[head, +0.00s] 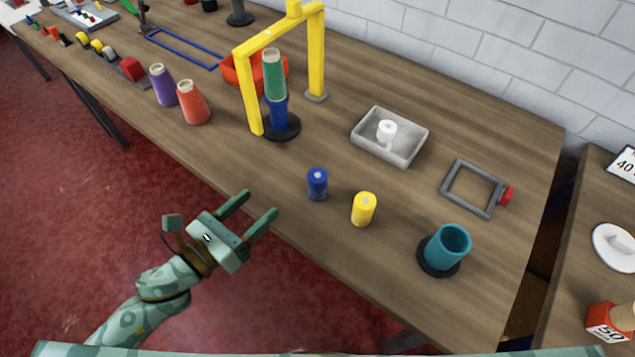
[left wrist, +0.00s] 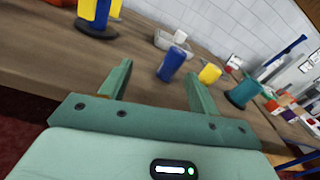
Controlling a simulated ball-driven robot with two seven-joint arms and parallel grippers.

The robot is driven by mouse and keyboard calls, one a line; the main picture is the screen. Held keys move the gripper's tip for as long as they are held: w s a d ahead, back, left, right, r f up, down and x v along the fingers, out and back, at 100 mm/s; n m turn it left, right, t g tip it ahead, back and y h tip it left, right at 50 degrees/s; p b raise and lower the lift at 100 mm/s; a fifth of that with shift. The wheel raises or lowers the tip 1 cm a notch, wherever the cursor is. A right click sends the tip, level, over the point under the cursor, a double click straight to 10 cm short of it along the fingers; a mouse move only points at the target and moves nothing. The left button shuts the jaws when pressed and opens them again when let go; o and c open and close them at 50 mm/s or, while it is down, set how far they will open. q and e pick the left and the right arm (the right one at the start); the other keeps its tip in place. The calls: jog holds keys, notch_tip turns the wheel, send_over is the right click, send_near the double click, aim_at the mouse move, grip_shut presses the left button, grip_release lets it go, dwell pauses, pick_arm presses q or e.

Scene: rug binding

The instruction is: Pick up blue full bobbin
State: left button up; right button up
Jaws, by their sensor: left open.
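The blue full bobbin (head: 317,184) stands upright on the wooden table near its front edge. It also shows in the left wrist view (left wrist: 171,65), beyond and between my fingertips. My left gripper (head: 262,202) is open and empty, at the table's front edge, to the left of the blue bobbin and apart from it. Its two green fingers also show in the left wrist view (left wrist: 159,70). A yellow bobbin (head: 363,209) stands just right of the blue one, and shows in the left wrist view (left wrist: 209,73). My right gripper is not in view.
A yellow frame (head: 316,50) stands behind, over a green cone (head: 274,75) on a blue post. A grey tray (head: 412,146) holds a white spool (head: 387,131). A teal cup (head: 447,246) stands at right. Purple (head: 162,86) and orange (head: 192,102) cones stand left. Table around the blue bobbin is clear.

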aim_at(325, 171)
pick_arm(q)
jog(key=w+d+m, duration=0.1)
jog(key=w+d, duration=0.2)
jog(key=d, duration=0.1)
jog(key=w+d+m+g+h, duration=0.1)
jog(key=w+d+m, duration=0.1)
jog(key=d, duration=0.3)
jog(key=w+d+m+h, duration=0.1)
jog(key=w+d, duration=0.3)
jog(key=shift+w+d+f+g, duration=0.2)
jog(key=shift+w+d+g, duration=0.05)
jog(key=shift+d+g, duration=0.05)
jog(key=c, duration=1.1)
